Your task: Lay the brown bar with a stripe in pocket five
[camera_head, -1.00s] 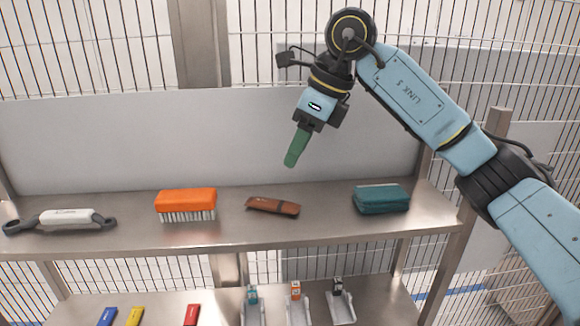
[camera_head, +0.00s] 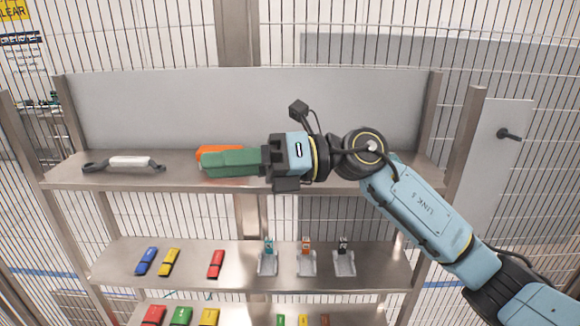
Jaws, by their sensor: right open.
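My right gripper (camera_head: 204,163) is open, with long green fingers pointing left in front of the upper shelf. I see nothing between the fingers. A small brown item (camera_head: 325,320), possibly the brown bar, shows at the bottom edge, cut off by the frame. I cannot make out a stripe on it. The gripper is well above it and to its left. Three pale trays with teal (camera_head: 268,264), orange (camera_head: 306,264) and black (camera_head: 344,264) tags stand on the middle shelf. I cannot tell which place is pocket five. My left gripper is not in view.
The upper shelf (camera_head: 200,182) holds a white-handled tool (camera_head: 130,162) and a partly hidden orange brush (camera_head: 212,151). Blue (camera_head: 146,261), yellow (camera_head: 169,262) and red (camera_head: 216,264) bars lie on the middle shelf. More coloured bars lie below. Wire fencing stands behind.

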